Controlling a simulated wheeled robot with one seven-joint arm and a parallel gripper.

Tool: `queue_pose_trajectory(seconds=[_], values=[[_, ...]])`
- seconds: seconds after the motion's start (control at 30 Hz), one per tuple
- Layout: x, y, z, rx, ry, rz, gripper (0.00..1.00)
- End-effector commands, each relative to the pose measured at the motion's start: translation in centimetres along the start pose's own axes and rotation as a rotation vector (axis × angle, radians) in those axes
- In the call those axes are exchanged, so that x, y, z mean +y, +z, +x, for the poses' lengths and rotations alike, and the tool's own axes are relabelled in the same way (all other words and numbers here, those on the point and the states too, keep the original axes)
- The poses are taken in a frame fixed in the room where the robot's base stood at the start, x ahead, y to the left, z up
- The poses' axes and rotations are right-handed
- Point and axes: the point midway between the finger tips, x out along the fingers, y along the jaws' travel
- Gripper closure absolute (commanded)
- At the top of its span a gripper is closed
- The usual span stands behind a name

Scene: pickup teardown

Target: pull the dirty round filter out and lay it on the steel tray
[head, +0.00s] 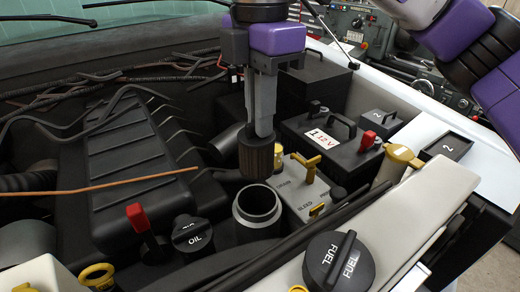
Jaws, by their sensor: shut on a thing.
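My gripper (262,128) points straight down in the middle of the head view. It is shut on the dirty round filter (257,160), a short dark brown cylinder with upright pleats. The filter hangs upright above and slightly behind an open round housing (257,204) with a pale rim. The filter looks clear of the housing, with its lower end just above the rim in the picture. I cannot make out the steel tray in this view.
A copper-coloured rod (130,185) reaches toward the housing from the left. The oil cap (193,232) and large fuel cap (338,262) are nearer.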

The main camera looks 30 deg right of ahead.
Motion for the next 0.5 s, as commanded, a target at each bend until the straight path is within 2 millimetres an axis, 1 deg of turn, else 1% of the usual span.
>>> queue_pose_trajectory(seconds=[0.03,0.13,0.5], values=[[0.1,0.0,-1.0,-0.002,0.003,0.002,1.00],[0.1,0.0,-2.5,-0.002,0.002,0.003,1.00],[0.0,0.0,-5.5,0.001,0.000,0.000,1.00]])
